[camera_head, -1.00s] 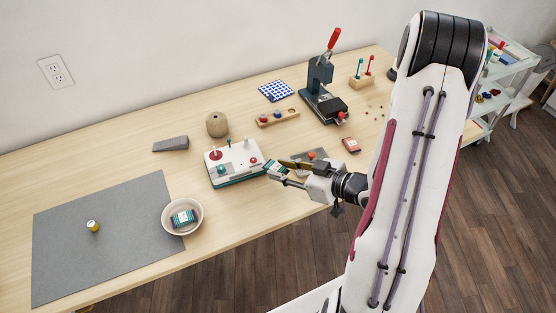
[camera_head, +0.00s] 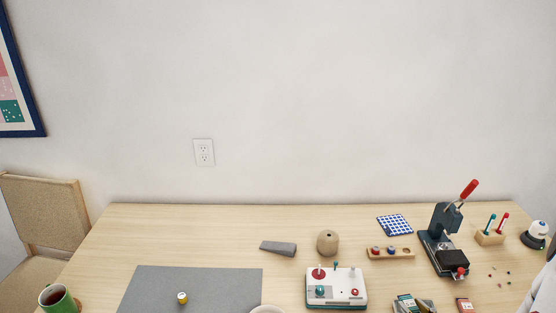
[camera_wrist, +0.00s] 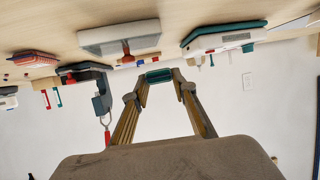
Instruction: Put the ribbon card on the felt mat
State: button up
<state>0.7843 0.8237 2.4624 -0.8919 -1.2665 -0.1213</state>
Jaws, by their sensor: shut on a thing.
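In the wrist view my gripper (camera_wrist: 158,79) is shut on a teal-edged ribbon card (camera_wrist: 158,75), seen edge-on between the fingertips. In the head view a teal and white card (camera_head: 405,302) shows at the bottom edge, right of the white machine; it looks like the held one, and my fingers cannot be made out there. The grey felt mat (camera_head: 215,283) lies at the left of the table, its near part cut off. A small yellow-banded spool (camera_head: 182,297) stands on it.
The white machine (camera_head: 350,288) with knobs stands between the mat and the card. A bowl rim (camera_head: 268,309) shows near the mat's right edge. A grey wedge (camera_head: 278,248) and round brown pot (camera_head: 327,242) stand behind. A green mug (camera_head: 58,299) is left of the mat.

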jog(key=w+r+h, duration=0.1)
jog(key=w+d+r+m+h, duration=0.1)
jog(key=w+d+r+m, duration=0.1)
jog(key=w, duration=0.1)
jog(key=shift+w+d+h, duration=0.1)
jog(key=shift+d+h, duration=0.05)
jog(key=shift+h, duration=0.25)
jog(key=w+a+r, duration=0.4)
jog(key=a+r, duration=0.3)
jog(key=a, duration=0.3)
jog(key=w+a+r, duration=0.5)
jog(key=a+r, duration=0.3)
jog(key=a, duration=0.2)
jog(key=shift+w+y, duration=0.15)
jog(key=shift+y, duration=0.25)
jog(key=shift+d+f, duration=0.1)
